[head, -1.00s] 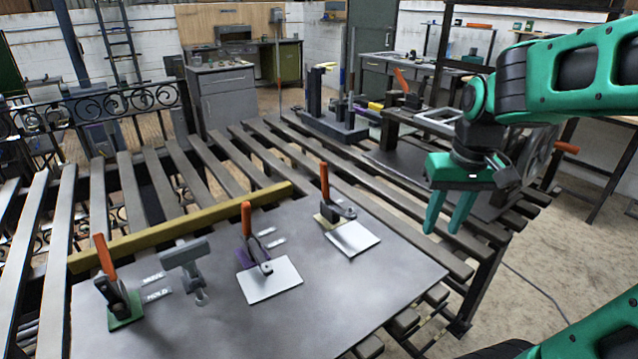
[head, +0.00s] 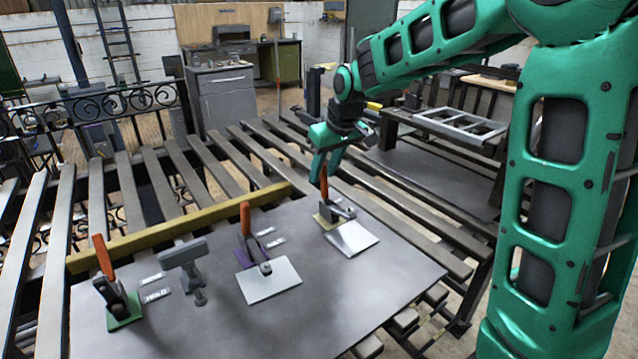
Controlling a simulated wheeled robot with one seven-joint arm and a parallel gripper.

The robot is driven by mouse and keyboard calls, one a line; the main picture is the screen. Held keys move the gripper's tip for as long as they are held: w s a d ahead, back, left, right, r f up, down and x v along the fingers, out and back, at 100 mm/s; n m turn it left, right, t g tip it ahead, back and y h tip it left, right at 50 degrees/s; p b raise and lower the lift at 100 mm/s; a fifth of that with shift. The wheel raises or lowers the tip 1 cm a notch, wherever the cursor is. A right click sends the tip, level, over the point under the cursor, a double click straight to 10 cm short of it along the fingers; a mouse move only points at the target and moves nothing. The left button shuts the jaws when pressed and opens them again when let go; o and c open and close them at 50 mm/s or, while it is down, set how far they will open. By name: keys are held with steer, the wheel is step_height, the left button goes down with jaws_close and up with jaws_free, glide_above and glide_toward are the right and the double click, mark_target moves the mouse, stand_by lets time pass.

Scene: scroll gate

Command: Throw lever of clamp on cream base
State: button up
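The clamp on the cream base (head: 328,221) stands at the right end of the grey plate, with its orange lever (head: 325,186) upright. A white sheet (head: 352,239) lies under its arm. My gripper (head: 322,176) is at the top of this lever, pointing down, with its green fingers apart. The lever's top shows by the fingertips. I cannot tell whether it lies between them or whether they touch it.
A clamp on a purple base (head: 246,250) and one on a green base (head: 124,313) also have upright orange levers. A grey T-shaped fixture (head: 185,262) stands between them. A yellow bar (head: 180,228) runs along the plate's back edge. The plate's front (head: 330,300) is clear.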

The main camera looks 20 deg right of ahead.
steer(key=shift+x, duration=2.4)
jaws_close()
